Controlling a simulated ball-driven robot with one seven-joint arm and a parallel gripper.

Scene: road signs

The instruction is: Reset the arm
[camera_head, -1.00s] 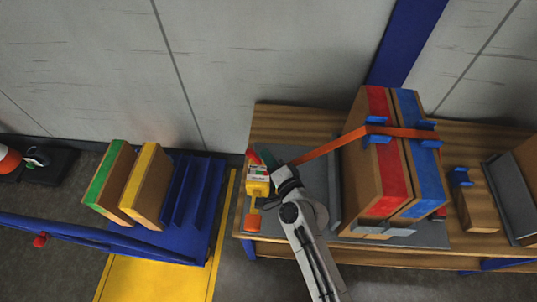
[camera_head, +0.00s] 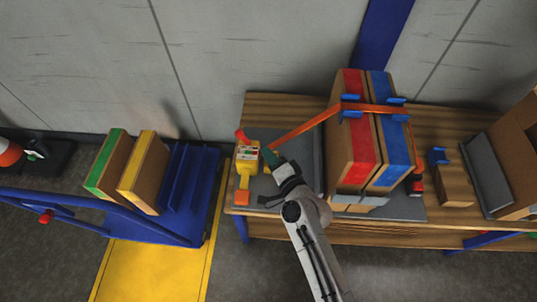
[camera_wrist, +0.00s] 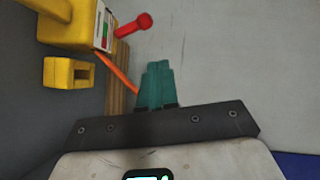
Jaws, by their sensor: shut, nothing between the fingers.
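My gripper (camera_head: 271,158) is shut and empty, with its teal fingers pressed together. In the head view it is just right of a yellow strap tool (camera_head: 247,158) with a red handle (camera_head: 240,136), over the near left part of the bench. In the wrist view the shut fingers (camera_wrist: 158,75) point up the picture, and the yellow tool (camera_wrist: 75,25) and its red handle (camera_wrist: 135,26) are apart from them. An orange strap (camera_head: 305,130) runs from beside the tool to the boxes; part of it is hidden by the gripper.
Two cardboard boxes, one with a red band (camera_head: 360,120) and one with a blue band (camera_head: 391,120), stand strapped together on the wooden bench (camera_head: 265,103). A blue rack (camera_head: 205,180) with two more boxes stands left. A pale wall (camera_head: 250,45) is behind.

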